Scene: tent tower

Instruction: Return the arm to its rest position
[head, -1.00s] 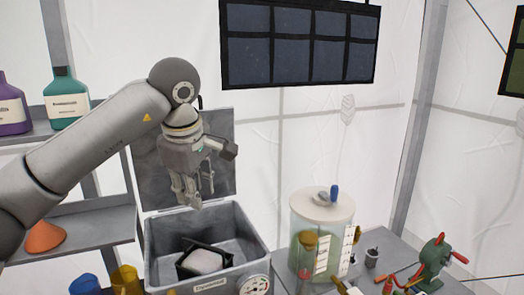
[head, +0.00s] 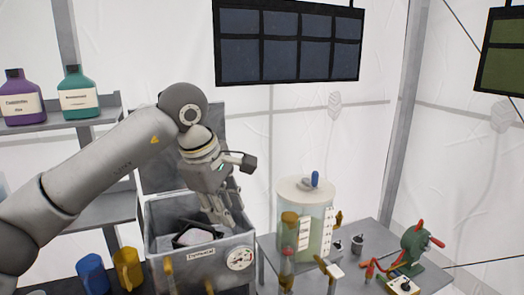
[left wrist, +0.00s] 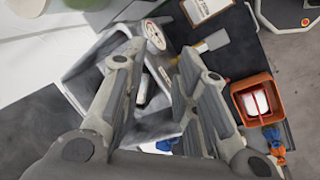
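My left arm comes in from the left in the head view, and my left gripper (head: 222,212) hangs over the right part of an open grey box (head: 162,212). The two fingers stand apart with nothing held between them; in the left wrist view the fingers (left wrist: 160,58) also show apart, with the box below. A pale block in a black frame (head: 194,235) lies inside the box, partly hidden by the front wall. A round gauge (head: 240,258) is on the box's front. My right gripper is not in view.
A clear tank (head: 318,245) with a pale lid stands right of the box. A green hand-crank device (head: 417,246) is on the grey table. Yellow (head: 128,268) and blue (head: 92,274) mugs stand at the front left. A dark panel (head: 290,45) hangs above.

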